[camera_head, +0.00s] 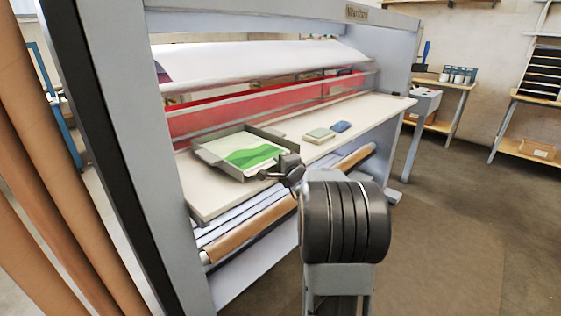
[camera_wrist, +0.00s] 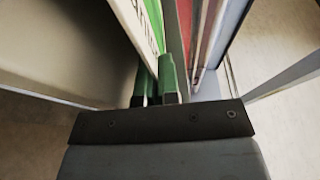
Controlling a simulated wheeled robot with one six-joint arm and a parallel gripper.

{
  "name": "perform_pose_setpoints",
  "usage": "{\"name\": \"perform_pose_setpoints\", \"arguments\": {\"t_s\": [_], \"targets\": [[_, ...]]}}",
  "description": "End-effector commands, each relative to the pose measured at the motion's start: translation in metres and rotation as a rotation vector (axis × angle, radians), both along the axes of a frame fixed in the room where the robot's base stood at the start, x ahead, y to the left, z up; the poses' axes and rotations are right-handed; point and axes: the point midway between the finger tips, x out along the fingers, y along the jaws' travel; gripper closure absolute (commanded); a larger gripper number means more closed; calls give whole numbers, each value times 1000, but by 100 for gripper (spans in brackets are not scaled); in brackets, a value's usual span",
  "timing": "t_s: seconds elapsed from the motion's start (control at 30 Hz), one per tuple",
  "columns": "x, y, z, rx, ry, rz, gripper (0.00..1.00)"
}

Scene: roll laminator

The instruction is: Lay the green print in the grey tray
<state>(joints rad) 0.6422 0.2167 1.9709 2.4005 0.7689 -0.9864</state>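The grey tray (camera_head: 207,153) sits on the left part of the machine's pale table. The green print (camera_head: 250,155), white with green wave shapes, shows within the tray's outline in the head view; I cannot tell whether it lies flat on the tray floor. My gripper (camera_head: 284,162) is at the tray's right front side, close to the print's edge. In the wrist view the print (camera_wrist: 143,20) shows edge-on with dark lettering and runs down to my gripper's fingers (camera_wrist: 156,88). The fingers are close together, apparently shut on the print's edge, though their tips are partly hidden.
A pale green block (camera_head: 319,135) and a blue block (camera_head: 341,127) lie on the table (camera_head: 375,112) right of the tray. The laminator's upright (camera_head: 125,150) stands at the left. Brown rolls (camera_head: 60,190) stand further left. The table's right end is clear.

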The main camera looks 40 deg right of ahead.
Motion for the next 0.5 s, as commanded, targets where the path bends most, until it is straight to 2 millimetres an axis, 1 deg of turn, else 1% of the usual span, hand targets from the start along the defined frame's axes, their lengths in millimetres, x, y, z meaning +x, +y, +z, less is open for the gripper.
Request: {"name": "perform_pose_setpoints", "arguments": {"t_s": [0.17,0.37,0.5], "targets": [[0,0,1,0,-1,0,100],[0,0,-3,0,-1,0,100],[0,0,-2,0,0,0,87]]}}
